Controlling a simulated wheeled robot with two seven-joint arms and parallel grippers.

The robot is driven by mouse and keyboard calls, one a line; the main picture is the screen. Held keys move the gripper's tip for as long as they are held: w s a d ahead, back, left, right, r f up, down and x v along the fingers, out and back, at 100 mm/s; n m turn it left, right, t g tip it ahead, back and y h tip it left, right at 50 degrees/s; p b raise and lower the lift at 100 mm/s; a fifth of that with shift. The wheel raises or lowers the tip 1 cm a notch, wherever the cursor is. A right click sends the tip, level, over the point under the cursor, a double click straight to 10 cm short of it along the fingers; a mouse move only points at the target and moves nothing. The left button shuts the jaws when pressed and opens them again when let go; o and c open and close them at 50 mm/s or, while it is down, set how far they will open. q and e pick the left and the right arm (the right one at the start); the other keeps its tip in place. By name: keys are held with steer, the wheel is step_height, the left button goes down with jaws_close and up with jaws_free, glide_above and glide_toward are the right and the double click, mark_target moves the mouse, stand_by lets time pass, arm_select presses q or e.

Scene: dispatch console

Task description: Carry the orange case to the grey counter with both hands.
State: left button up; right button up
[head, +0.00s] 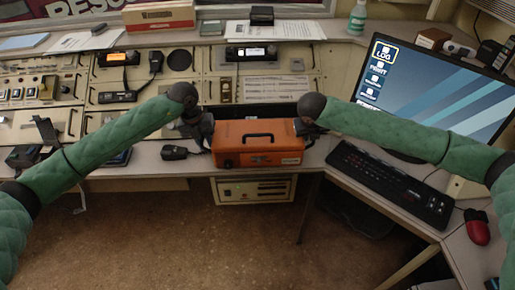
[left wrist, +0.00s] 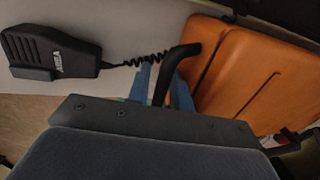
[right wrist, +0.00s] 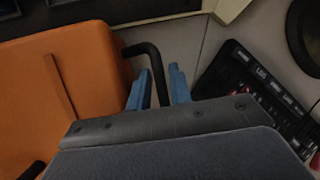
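The orange case (head: 258,158) rests upright on the pale grey desk ledge in front of the console, with a black handle on top and a black bar handle at each side. My left gripper (head: 203,128) is at its left end. In the left wrist view the blue fingers (left wrist: 163,88) stand apart on either side of the black side handle (left wrist: 187,52). My right gripper (head: 308,125) is at its right end. In the right wrist view its fingers (right wrist: 160,85) are apart, with the other side handle (right wrist: 142,48) between them and slim gaps showing.
A hand microphone (head: 174,153) with a coiled cord lies just left of the case. The grey counter top (head: 345,141) continues right, with a black keyboard (head: 390,183), a monitor (head: 430,90) and a red mouse (head: 477,227). Console panels stand behind; open floor lies in front.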

arm_select(q)
jaws_close()
arm_select(e)
jaws_close()
